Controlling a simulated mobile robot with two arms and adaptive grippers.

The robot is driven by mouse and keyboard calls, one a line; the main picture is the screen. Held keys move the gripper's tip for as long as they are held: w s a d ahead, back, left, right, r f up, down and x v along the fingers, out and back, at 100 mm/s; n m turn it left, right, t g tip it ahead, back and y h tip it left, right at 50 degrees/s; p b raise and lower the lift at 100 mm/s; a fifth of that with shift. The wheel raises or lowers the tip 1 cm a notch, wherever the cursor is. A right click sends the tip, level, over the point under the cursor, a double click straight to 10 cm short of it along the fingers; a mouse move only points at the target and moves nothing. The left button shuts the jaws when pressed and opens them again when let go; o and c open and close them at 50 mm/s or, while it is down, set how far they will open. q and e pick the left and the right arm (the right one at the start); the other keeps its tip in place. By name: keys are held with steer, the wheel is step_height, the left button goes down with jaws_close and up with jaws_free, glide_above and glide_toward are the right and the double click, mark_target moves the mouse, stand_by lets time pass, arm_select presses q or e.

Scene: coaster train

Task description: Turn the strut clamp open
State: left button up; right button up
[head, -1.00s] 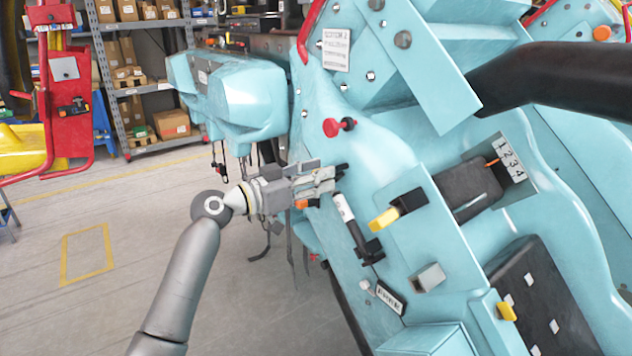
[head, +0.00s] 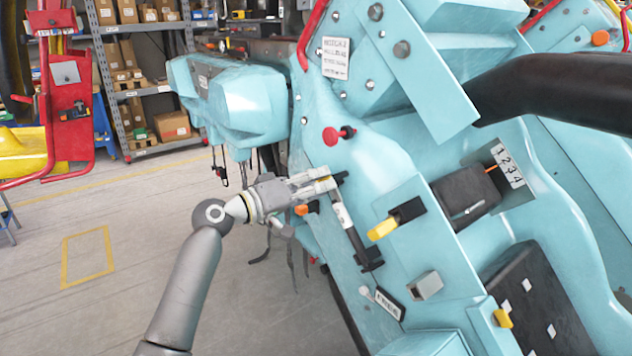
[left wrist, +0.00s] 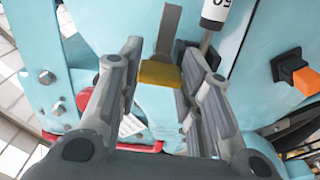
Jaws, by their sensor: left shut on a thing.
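The strut, a white cylinder (head: 342,214) on a dark rod, runs down the turquoise panel (head: 385,165). Its printed white end also shows in the left wrist view (left wrist: 216,8). A black part lies at its upper end by my left gripper (head: 333,180). In the left wrist view, a grey lever (left wrist: 168,28) with a yellow tab (left wrist: 160,74) reaches between my left fingers (left wrist: 158,85); it looks like the strut clamp's handle. The left gripper is shut on this tab. My right gripper is not in view.
A red knob (head: 332,136) is above the gripper. An orange knob (head: 302,210) sits just below it. A yellow-tipped lever (head: 383,229) stands out to the right. Open floor (head: 130,260) lies to the left, with shelves (head: 150,75) behind.

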arm_select(q)
steer(key=shift+f+n, duration=0.1)
steer(key=shift+n, duration=0.2)
steer(key=o, duration=1)
steer(key=shift+a, duration=0.1)
steer(key=v, duration=1.2)
